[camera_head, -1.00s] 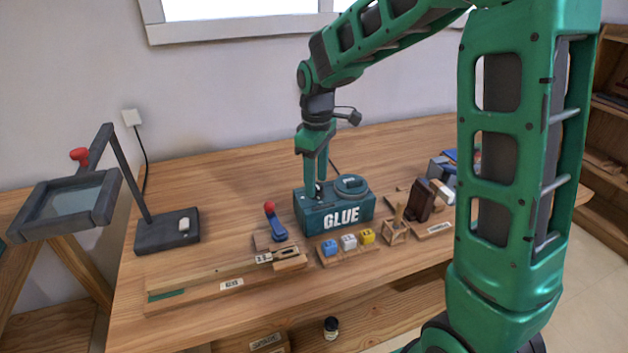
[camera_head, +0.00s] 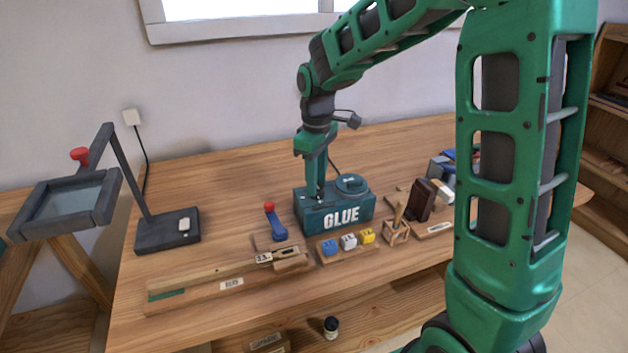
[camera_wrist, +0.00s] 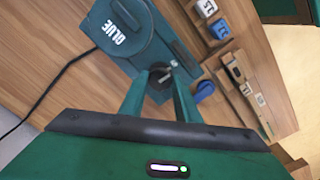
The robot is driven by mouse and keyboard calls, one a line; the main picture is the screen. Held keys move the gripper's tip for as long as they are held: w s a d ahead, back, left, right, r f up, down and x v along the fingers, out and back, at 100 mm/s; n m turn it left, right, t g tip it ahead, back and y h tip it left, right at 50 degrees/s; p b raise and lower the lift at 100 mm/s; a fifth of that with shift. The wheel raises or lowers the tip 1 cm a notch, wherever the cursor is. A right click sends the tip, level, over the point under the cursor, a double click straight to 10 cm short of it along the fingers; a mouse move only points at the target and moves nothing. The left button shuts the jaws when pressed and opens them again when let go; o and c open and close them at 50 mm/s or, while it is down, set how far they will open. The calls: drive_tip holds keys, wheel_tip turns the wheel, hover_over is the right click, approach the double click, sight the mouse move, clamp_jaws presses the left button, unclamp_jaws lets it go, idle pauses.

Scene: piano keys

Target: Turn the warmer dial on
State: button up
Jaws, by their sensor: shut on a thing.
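The teal glue warmer box (camera_head: 343,217) stands on the workbench, with "GLUE" on its front and a round lid (camera_head: 351,184) on the right of its top. It also shows in the wrist view (camera_wrist: 175,47). My gripper (camera_head: 318,194) points straight down at the left part of the box top. In the wrist view its fingers are shut on the small dark warmer dial (camera_wrist: 160,81), with a pale strip on it. The fingers hide part of the dial, and its exact setting cannot be read.
Blue, white and yellow number blocks (camera_head: 349,241) sit in front. A wooden holder (camera_head: 397,232) and dark block (camera_head: 420,200) are to the right. A magnifier stand (camera_head: 168,230) is at the left.

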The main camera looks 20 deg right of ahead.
drive_tip(key=m, duration=0.8)
drive_tip(key=shift+w+m, duration=0.1)
drive_tip(key=shift+m, duration=0.2)
drive_tip(key=m, duration=0.4)
drive_tip(key=shift+r+m, duration=0.1)
drive_tip(key=shift+m, duration=2.2)
drive_tip(key=o, duration=1)
drive_tip(key=shift+o, duration=0.2)
